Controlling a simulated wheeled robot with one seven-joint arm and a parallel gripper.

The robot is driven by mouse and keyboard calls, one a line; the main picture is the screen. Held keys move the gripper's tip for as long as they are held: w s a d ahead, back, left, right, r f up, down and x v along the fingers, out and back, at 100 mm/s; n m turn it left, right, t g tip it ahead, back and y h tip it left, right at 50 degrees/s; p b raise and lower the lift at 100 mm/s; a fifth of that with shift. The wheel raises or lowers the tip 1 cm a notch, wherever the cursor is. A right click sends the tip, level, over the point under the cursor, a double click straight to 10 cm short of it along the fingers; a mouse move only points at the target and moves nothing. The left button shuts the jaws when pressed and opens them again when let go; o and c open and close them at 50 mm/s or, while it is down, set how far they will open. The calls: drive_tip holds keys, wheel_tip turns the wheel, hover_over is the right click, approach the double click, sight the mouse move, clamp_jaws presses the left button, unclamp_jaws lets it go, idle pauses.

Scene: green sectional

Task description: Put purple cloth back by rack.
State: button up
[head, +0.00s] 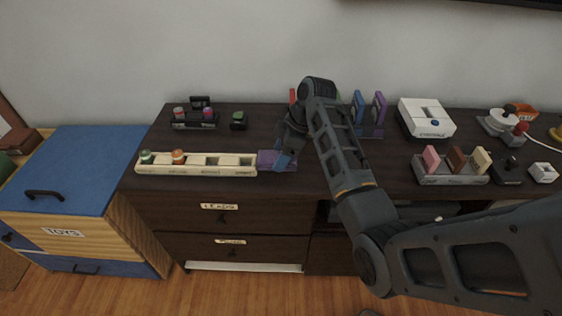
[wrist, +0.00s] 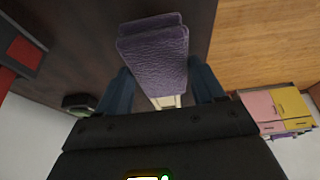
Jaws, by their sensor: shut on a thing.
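The purple cloth (head: 270,160) is a folded piece on the dark cabinet top, at the right end of a long cream rack (head: 200,169). The rack has several compartments, with jars in the left ones. My gripper (head: 286,157) is at the cloth's right part and shut on it. In the wrist view the cloth (wrist: 154,48) lies between the two blue-grey fingers. A bit of cream shows past the cloth. I cannot tell if the cloth touches the rack or rests fully on the top.
Behind my arm stands a holder with upright blue (head: 358,105) and purple (head: 378,108) pieces. A dark tray with small jars (head: 195,120) and a green-topped item (head: 239,120) are behind the rack. A white box (head: 426,118) and a block tray (head: 450,168) stand right.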

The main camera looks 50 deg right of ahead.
drive_tip(key=shift+f, duration=1.65)
drive_tip(key=o, duration=1.2)
drive_tip(key=shift+f, duration=0.1)
drive_tip(key=v, duration=1.2)
drive_tip(key=shift+a, duration=0.1)
